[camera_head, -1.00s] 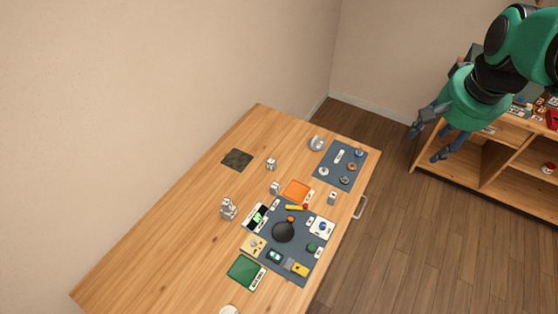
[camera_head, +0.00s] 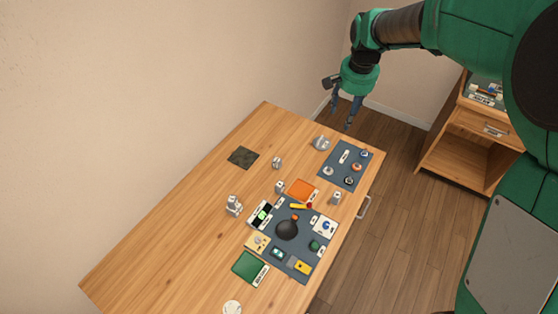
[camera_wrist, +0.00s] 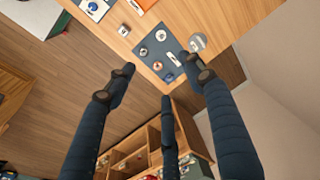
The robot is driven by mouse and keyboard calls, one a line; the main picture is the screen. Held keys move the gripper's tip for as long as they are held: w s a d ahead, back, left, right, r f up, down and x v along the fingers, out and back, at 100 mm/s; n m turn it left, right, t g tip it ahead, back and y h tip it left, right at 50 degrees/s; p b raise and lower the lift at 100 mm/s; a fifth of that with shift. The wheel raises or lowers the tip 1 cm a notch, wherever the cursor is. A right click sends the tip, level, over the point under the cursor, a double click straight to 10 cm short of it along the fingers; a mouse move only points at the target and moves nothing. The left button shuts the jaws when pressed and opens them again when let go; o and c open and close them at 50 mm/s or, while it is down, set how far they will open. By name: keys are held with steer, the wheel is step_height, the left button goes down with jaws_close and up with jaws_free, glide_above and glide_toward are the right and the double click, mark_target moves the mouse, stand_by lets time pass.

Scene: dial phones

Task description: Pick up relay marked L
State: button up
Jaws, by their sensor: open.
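Several small grey-white blocks stand on the wooden table and could be relays: one at the back (camera_head: 277,162), one near the orange square (camera_head: 279,187), one near the right edge (camera_head: 335,198), and a larger pair at left (camera_head: 234,205). Their markings are too small to read, so I cannot tell which is marked L. My gripper (camera_head: 342,112) is open and empty, above and beyond the table's far right corner. In the wrist view, its dark fingers (camera_wrist: 163,75) are spread, and one small block (camera_wrist: 123,30) shows past them.
A slate mat (camera_head: 336,177) with several small round parts lies near the far right corner, beside a round metal piece (camera_head: 321,143). A larger mat (camera_head: 270,229) holds a crowded set of parts. The table's left side is mostly clear. A wooden shelf (camera_head: 446,160) stands at right.

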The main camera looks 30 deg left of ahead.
steer(key=s+a+f+g+h+p, duration=0.1)
steer(key=s+a+f, duration=0.2)
steer(key=a+f, duration=2)
steer(key=shift+a+g+p, duration=0.3)
steer(key=shift+a+p, duration=0.1)
steer(key=shift+a, duration=0.15)
steer(key=shift+s, duration=0.1)
glide_above(277, 160)
steer(key=shift+a+f, duration=0.15)
steer(key=shift+f, duration=4.15)
steer(key=shift+f, duration=0.15)
steer(key=shift+f, duration=2.45)
